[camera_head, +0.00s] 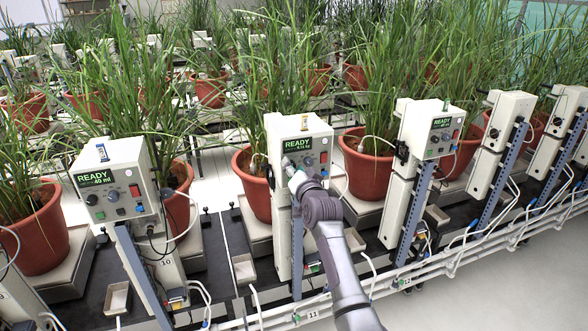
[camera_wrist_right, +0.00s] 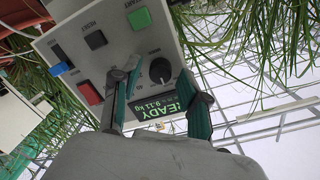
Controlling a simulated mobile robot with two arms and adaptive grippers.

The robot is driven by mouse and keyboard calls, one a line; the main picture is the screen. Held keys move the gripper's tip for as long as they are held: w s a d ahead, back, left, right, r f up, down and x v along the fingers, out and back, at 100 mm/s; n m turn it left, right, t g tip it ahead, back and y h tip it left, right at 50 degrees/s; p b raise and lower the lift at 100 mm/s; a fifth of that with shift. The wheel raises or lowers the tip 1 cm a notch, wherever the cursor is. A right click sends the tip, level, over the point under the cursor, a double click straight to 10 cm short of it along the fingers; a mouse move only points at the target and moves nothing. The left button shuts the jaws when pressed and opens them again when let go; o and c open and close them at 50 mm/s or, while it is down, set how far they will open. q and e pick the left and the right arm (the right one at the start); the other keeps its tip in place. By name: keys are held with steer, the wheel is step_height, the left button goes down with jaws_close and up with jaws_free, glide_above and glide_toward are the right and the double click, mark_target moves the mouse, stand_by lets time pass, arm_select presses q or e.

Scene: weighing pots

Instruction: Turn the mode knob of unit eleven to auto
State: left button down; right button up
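Unit eleven (camera_head: 272,135) is the white box in the middle of the head view, above the rail label 11. Its green display (camera_head: 297,145) reads READY. In the right wrist view its panel appears turned over, with the mode knob (camera_wrist_right: 160,71), a dark round knob with a white pointer mark, beside the display (camera_wrist_right: 170,107). My right gripper (camera_head: 288,166) is at the panel's left side. Contact with the knob cannot be told. My left gripper is out of view.
The panel also has a green button (camera_wrist_right: 139,18), a dark button (camera_wrist_right: 95,40) and a red switch (camera_wrist_right: 90,93). Unit ten (camera_head: 125,155) stands to the left, another unit (camera_head: 415,120) to the right. Potted plants (camera_head: 254,185) crowd behind. White pipes (camera_head: 480,247) run along the front.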

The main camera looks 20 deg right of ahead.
steer(key=shift+s, duration=0.1)
steer(key=s, duration=1.2)
steer(key=shift+r, duration=0.25)
steer(key=shift+w+f, duration=0.1)
